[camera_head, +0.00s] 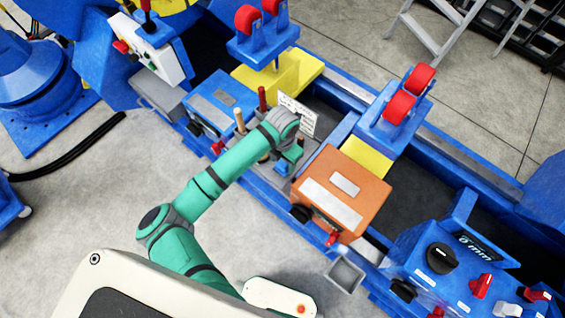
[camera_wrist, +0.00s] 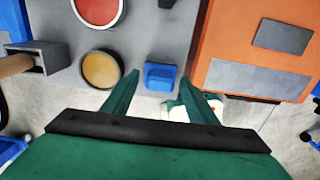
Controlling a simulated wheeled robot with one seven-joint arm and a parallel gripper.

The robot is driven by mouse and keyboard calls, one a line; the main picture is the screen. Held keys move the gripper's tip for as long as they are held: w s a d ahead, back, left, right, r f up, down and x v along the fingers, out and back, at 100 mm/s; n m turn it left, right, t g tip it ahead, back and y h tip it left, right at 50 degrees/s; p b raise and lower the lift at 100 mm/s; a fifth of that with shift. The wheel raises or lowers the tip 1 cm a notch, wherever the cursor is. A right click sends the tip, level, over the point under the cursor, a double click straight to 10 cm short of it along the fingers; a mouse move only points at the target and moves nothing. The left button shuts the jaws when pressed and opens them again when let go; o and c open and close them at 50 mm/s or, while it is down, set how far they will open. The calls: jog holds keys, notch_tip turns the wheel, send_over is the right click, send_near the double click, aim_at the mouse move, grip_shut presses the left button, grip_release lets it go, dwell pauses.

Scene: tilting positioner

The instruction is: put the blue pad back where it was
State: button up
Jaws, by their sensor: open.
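The small blue pad (camera_wrist: 161,77) shows in the wrist view at the edge of a grey panel (camera_wrist: 150,35), just left of the orange box. My gripper (camera_wrist: 160,80) is open. Its two green fingers stand to the left and right of the pad in the picture, with a gap visible on each side. I cannot tell how far the fingertips are above the panel. In the head view my gripper (camera_head: 294,152) is over the grey panel beside the orange box, and the arm hides much of that area.
A yellow disc (camera_wrist: 102,69) and a red disc (camera_wrist: 100,8) are set in the panel left of the pad. A wooden handle (camera_wrist: 15,65) sits in a grey holder. The orange box (camera_head: 342,190) stands close on the right. A white sign (camera_head: 297,115) stands behind.

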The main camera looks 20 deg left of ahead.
aim_at(282, 163)
notch_tip(282, 163, up, 11)
dwell(0.4)
dwell(0.4)
